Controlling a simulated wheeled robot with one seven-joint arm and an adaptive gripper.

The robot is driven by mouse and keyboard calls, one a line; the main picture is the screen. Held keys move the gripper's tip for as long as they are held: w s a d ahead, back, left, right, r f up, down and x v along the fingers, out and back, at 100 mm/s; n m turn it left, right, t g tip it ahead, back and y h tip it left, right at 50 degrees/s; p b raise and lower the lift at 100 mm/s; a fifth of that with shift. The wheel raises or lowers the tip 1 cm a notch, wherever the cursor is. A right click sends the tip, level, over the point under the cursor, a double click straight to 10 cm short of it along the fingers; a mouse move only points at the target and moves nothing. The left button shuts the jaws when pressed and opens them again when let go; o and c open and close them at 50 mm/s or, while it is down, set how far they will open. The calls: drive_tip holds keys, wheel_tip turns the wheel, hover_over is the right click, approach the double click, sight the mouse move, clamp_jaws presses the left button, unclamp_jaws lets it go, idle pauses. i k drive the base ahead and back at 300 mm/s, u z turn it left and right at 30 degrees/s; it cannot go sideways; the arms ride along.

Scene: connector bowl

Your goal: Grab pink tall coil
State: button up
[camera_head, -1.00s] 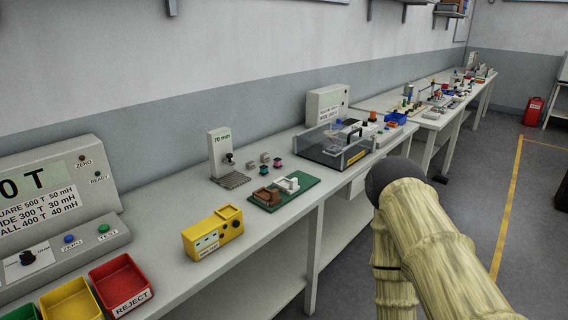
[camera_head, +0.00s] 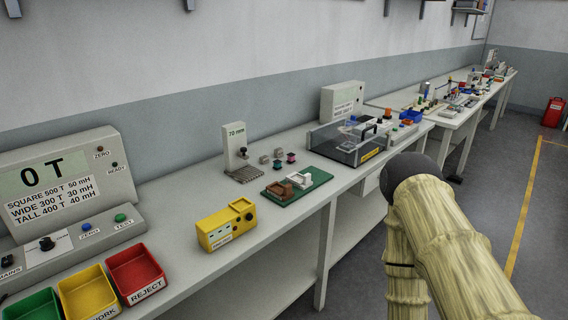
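Several small coil-like pieces stand in a cluster on the bench, between the 70 mm stand and the clear-covered box. A small pink or magenta piece (camera_head: 291,157) is at the right of the cluster. A dark piece with some pink (camera_head: 277,164) is just in front of it to the left. Two greyish pieces (camera_head: 264,159) are beside them. They are too small to tell which is a tall coil. My arm shows at the lower right, well apart from the cluster. My gripper's fingers are not in view.
A green board (camera_head: 318,181) with brown and white parts lies in front of the cluster. The 70 mm stand (camera_head: 236,149), clear-covered box (camera_head: 345,142), yellow device (camera_head: 226,226) and red bin (camera_head: 137,271) share the bench (camera_head: 190,199). Floor is open at right.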

sight(291, 156)
drive_tip(key=u, duration=0.1)
drive_tip(key=k, duration=1.05)
drive_tip(key=z, duration=1.1)
drive_tip(key=i, duration=1.3)
drive_tip(key=u, duration=0.35)
drive_tip(key=i, duration=0.9)
drive_tip(key=u, duration=0.85)
